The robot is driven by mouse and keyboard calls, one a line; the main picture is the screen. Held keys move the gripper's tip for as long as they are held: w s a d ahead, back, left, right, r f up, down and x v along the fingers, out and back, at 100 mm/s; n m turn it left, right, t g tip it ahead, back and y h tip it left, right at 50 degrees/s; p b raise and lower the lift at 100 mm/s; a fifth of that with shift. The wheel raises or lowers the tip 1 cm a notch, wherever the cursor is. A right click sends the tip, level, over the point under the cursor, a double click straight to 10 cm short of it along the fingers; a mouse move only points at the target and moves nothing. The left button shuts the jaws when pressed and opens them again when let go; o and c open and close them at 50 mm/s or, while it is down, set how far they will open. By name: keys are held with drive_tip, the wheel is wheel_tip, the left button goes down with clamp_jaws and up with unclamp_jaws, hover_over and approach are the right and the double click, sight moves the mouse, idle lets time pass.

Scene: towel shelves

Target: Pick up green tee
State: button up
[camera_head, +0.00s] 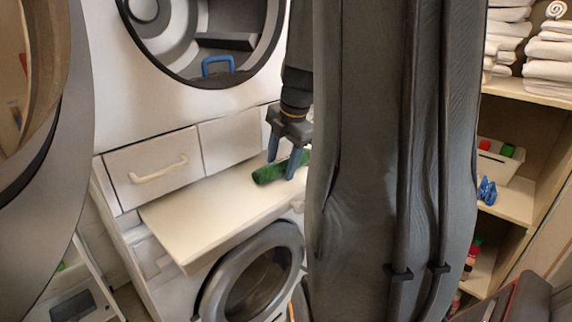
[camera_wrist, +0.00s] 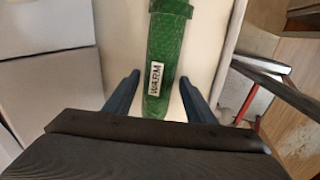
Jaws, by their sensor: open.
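The green tee (camera_head: 268,174) is a rolled or folded green bundle lying on the pale pull-out shelf (camera_head: 190,222) between the two machines. In the wrist view the green tee (camera_wrist: 168,50) runs lengthwise away from me and bears a white label reading "WARM". My gripper (camera_head: 282,160) is open over its right end in the head view. In the wrist view the two blue fingers of my gripper (camera_wrist: 158,90) stand on either side of the near part of the green tee, with a gap on both sides. Its far end is cut off by the frame's top edge.
A machine with a round opening (camera_head: 200,35) stands above the shelf, and a washer with a round door (camera_head: 255,280) is below. A drawer with a handle (camera_head: 155,168) is behind the shelf. Shelves with white towels (camera_head: 548,60) and a white bin (camera_head: 497,160) stand at right.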

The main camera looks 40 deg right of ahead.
drive_tip(key=shift+f, duration=0.1)
drive_tip(key=c, duration=1)
